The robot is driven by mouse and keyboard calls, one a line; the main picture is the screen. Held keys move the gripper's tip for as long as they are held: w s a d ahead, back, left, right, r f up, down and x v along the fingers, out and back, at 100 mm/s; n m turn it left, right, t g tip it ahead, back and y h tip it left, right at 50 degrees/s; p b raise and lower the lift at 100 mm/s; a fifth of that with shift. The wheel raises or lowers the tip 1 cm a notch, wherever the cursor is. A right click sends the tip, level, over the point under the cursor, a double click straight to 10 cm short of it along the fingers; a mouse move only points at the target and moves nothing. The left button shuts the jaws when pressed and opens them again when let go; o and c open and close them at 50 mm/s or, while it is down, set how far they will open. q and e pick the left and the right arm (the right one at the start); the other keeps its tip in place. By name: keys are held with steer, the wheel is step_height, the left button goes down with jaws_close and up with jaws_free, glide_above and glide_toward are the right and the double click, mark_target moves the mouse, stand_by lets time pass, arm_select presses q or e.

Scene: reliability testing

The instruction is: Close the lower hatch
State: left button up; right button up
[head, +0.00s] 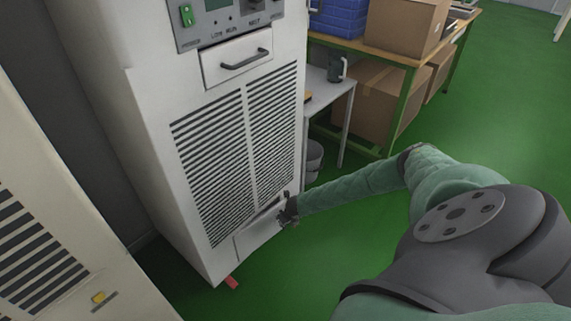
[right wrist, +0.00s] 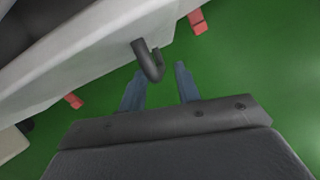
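The lower hatch (head: 256,236) is a pale panel at the bottom of the white cabinet (head: 150,130). A dark gap shows along its top edge, so it looks partly open. In the right wrist view the hatch (right wrist: 75,60) runs diagonally across the upper left, with a dark space behind it. Its dark curved handle (right wrist: 150,62) sticks out toward my fingers. My right gripper (head: 287,210) is low at the hatch's right end. In the wrist view its two blue-grey fingers (right wrist: 161,72) are apart, with the handle's end between or just above their tips; contact cannot be told. My left gripper is out of view.
A closed-looking upper drawer (head: 237,62) with a handle sits above the vents. Another pale cabinet (head: 50,220) stands at left. A workbench with cardboard boxes (head: 378,100) and a small table with a mug (head: 337,68) stand behind. Green floor is open at right.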

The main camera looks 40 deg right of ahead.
steer(key=v, duration=0.5)
steer(key=shift+w, duration=0.1)
steer(key=shift+f, duration=0.1)
